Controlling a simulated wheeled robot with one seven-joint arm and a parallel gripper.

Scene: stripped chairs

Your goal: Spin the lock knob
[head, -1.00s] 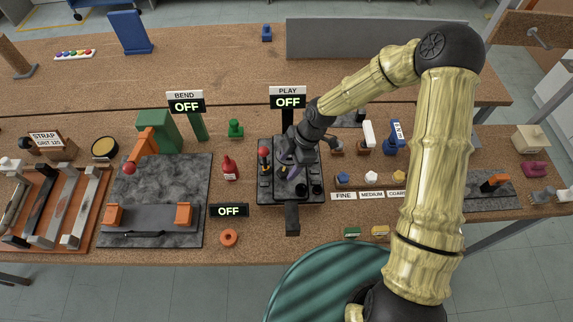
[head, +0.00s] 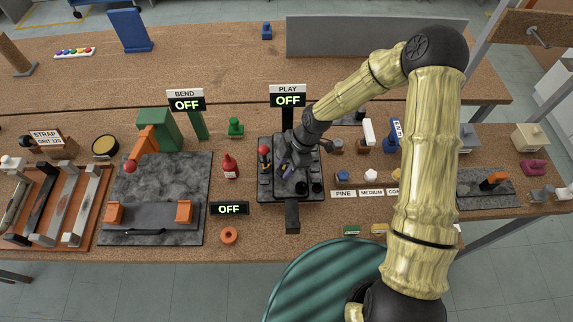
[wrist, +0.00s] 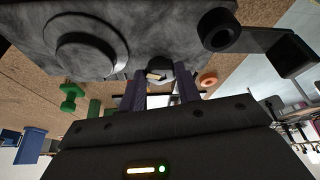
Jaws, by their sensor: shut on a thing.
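The dark device (head: 265,195) stands on the bench under the PLAY sign, which reads OFF. It has a red-tipped lever and several black round parts on its top. My gripper (head: 287,171) points down over the middle of this device. In the wrist view my gripper (wrist: 161,88) has its two purple fingers shut on a small dark rounded knob with a pale patch (wrist: 155,75), which I take as the lock knob. Most of the knob is hidden by the fingers, and its turn angle cannot be told. In the head view the hand covers it.
The red-tipped lever (head: 264,153) stands close left of my gripper. The PLAY sign (head: 287,95) stands behind. FINE and MEDIUM labels with small knobs sit to the right.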

